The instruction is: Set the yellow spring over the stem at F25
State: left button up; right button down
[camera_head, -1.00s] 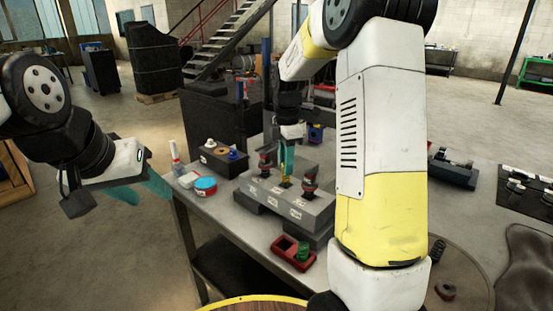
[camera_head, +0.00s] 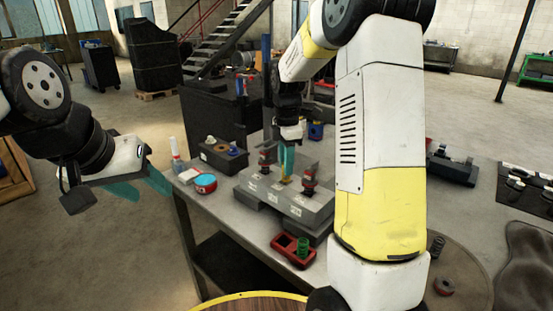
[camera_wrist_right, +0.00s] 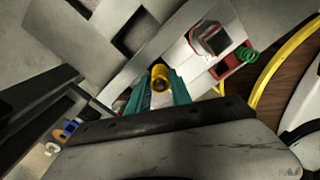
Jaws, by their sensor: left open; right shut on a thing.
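The yellow spring (camera_head: 285,180) is upright between the teal fingertips of my right gripper (camera_head: 287,163), at the middle of the grey block (camera_head: 268,203). In the right wrist view the fingers are on both sides of the yellow spring (camera_wrist_right: 160,72), seen nearly end-on with a dark centre. I cannot tell whether a stem is inside it or whether its foot touches the block. The block's labels are too small to read, so F25 cannot be picked out. My left gripper (camera_head: 147,188) is open and empty, off the table's left side.
Dark-and-red assemblies stand on the block on both sides of the spring (camera_head: 309,178). A red tray (camera_head: 283,244) with a green spring (camera_head: 303,247) lies in front. A blue-lidded tin (camera_head: 205,183) and a black box (camera_head: 222,158) are at the left.

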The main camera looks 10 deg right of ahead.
jog(key=shift+f, duration=0.15)
jog(key=shift+f, duration=0.35)
jog(key=shift+f, duration=0.45)
jog(key=shift+f, duration=0.25)
dwell(0.3)
jog(key=c, duration=0.7)
grip_release()
jog(key=shift+r, duration=0.15)
jog(key=shift+r, duration=3.9)
